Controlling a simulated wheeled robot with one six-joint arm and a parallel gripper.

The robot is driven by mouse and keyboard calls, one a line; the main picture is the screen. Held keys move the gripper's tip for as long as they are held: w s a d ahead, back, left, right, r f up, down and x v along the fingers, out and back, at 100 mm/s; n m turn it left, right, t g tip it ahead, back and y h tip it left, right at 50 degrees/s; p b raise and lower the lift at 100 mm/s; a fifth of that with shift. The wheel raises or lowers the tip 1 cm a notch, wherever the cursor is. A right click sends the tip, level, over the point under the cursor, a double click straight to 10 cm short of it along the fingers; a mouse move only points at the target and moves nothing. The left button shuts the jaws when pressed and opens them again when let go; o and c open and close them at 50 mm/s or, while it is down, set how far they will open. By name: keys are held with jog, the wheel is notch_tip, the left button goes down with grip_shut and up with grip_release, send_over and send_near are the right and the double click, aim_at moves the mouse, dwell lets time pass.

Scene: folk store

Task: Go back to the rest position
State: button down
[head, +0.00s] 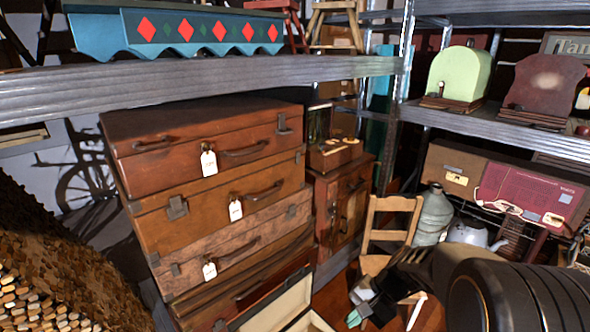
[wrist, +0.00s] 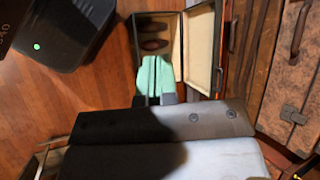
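My gripper (head: 358,314) is low in the head view, right of the stacked suitcases and in front of the wooden chair. It is dark, with small grey and teal parts at its end. In the wrist view two grey finger parts of my gripper (wrist: 154,98) show, close together with a narrow gap. Teal shapes lie directly beyond them, in front of the open suitcase (wrist: 199,50). I cannot tell whether these are fingertips or a separate thing. The open suitcase also shows at the bottom of the head view (head: 285,300).
Stacked brown suitcases (head: 205,185) stand left of my arm, under a metal shelf (head: 200,80). The wooden chair (head: 390,207), a grey milk can (head: 433,215) and a kettle (head: 470,235) are close behind. Bare wooden floor (wrist: 100,85) shows left of the open suitcase.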

jog(key=s+d+r+n+t+h+p, duration=0.1)
jog(key=s+r+n+t+h+p, duration=0.1)
jog(key=r, duration=0.7)
jog(key=s+d+r+n+t+h+p, duration=0.1)
jog(key=s+r+n+t+h+p, duration=0.2)
jog(key=r, duration=0.7)
jog(key=shift+s+d+n+h+p, duration=0.4)
jog(key=shift+s+n+h+p, duration=0.35)
jog(key=shift+n+h+p, duration=0.75)
jog(key=shift+m+y, duration=0.3)
jog(key=shift+m, duration=0.1)
